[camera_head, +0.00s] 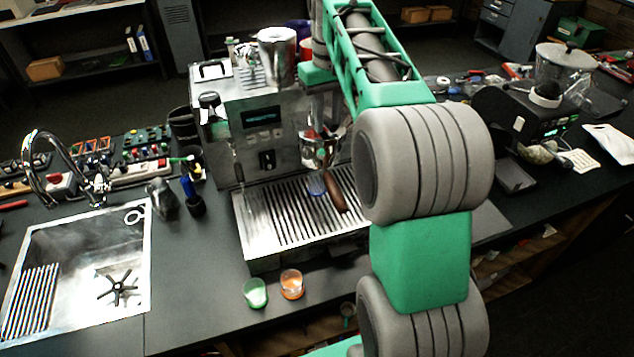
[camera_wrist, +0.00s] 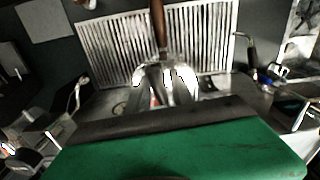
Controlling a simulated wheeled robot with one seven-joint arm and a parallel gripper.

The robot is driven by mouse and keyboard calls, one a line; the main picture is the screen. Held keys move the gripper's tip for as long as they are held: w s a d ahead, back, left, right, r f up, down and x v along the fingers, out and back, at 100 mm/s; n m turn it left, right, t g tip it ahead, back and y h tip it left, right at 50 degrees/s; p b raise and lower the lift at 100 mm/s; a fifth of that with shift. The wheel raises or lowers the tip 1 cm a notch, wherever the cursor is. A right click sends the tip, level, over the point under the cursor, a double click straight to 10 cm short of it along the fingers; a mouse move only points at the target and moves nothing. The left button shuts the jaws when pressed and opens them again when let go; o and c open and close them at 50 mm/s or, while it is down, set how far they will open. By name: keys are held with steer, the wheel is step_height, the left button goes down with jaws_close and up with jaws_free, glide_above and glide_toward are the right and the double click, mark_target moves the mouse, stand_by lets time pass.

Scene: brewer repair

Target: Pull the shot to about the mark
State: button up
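The espresso machine (camera_head: 262,135) stands on the counter with its display lit. Its portafilter, with a brown handle (camera_head: 337,190), sits at the front and points toward the counter's edge; the handle also shows in the wrist view (camera_wrist: 158,22).
A green cup (camera_head: 255,292) and an orange cup (camera_head: 291,283) stand near the counter's front edge. A steel pitcher (camera_head: 277,55) stands on the machine. The sink (camera_head: 85,270) is at left, a grinder (camera_head: 530,110) at right. My arm covers the machine's right side.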

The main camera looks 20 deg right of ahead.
steer(key=a+m, duration=0.2)
steer(key=shift+m, duration=0.3)
steer(key=shift+w+a+m, duration=0.15)
steer(key=shift+a+m, duration=0.35)
steer(key=shift+m, duration=0.35)
steer(key=shift+w+a+m, duration=0.15)
steer(key=shift+a+m, duration=0.35)
steer(key=shift+m, duration=0.35)
stand_by(5.8)
